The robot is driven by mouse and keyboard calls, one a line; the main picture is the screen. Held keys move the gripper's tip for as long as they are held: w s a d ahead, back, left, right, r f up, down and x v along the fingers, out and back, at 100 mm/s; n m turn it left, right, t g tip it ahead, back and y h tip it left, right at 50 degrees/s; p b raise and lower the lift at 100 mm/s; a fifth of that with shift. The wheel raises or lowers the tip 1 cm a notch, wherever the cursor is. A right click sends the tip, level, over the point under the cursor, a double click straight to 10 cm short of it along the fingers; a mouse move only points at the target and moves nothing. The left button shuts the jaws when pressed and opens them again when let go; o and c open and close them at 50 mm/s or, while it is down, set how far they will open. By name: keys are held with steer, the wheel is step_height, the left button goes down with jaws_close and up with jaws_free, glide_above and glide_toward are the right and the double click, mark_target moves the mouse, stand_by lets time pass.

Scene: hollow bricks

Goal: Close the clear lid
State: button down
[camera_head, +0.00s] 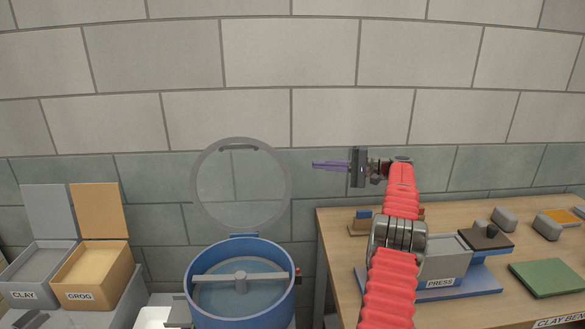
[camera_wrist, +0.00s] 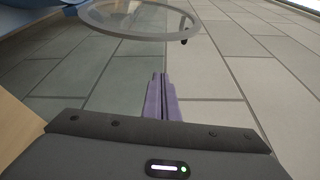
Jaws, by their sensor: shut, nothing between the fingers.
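The clear lid (camera_head: 240,187) is a round transparent disc with a grey rim. It stands open and upright behind the blue tub (camera_head: 240,313), against the wall. A dark handle (camera_head: 238,148) is near its top edge. The tub is open, with a light crossbar and hub across its inside. My gripper (camera_head: 316,164) is shut and empty, its purple fingers pointing left toward the lid, to the right of the rim and apart from it. In the wrist view the fingers (camera_wrist: 161,78) are together, with the lid (camera_wrist: 138,18) beyond them at the top.
A wooden bench (camera_head: 335,225) stands right of the tub, carrying a press (camera_head: 445,262), grey blocks and a green slab (camera_head: 546,278). Two open bins, clay (camera_head: 24,294) and grog (camera_head: 80,295), are at the left. The space between my gripper and the lid is clear.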

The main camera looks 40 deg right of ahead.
steer(key=w+a, duration=0.5)
steer(key=a, duration=0.3)
stand_by(1.1)
steer(key=shift+w, duration=0.1)
